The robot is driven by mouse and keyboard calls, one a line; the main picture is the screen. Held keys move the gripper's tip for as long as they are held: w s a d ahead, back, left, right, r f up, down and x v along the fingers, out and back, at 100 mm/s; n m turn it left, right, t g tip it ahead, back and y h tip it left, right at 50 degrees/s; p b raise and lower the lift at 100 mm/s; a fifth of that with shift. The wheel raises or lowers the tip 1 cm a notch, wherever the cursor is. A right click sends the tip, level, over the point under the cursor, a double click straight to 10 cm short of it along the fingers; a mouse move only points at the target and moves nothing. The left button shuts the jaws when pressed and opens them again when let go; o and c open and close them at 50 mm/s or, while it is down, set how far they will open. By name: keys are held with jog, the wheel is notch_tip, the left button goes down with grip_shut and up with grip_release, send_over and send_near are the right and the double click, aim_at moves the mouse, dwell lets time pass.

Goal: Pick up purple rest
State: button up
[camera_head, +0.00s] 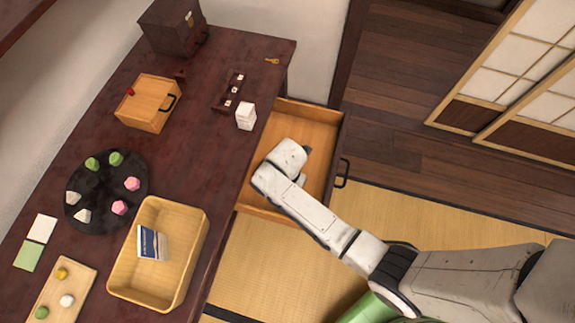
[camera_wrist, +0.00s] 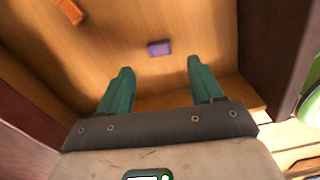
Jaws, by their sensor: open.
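The purple rest (camera_wrist: 159,48) is a small block lying on the wooden floor of the open drawer (camera_head: 325,118). In the wrist view it lies beyond my fingertips, between their lines and a little apart from them. My gripper (camera_wrist: 157,78) is open and empty, with its two green fingers spread and pointing into the drawer. In the head view my arm reaches over the drawer, and its wrist hides the purple rest and most of my fingers.
An orange block (camera_wrist: 69,11) lies in the drawer at the upper left of the wrist view. Drawer walls stand close on both sides. On the dark table (camera_head: 215,63) above are a wooden bin (camera_head: 199,225), a white box (camera_head: 246,116) and a round black plate (camera_head: 100,188).

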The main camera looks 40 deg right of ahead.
jog(key=shift+f, duration=2.8)
jog(key=shift+c, duration=0.3)
jog(key=c, duration=1)
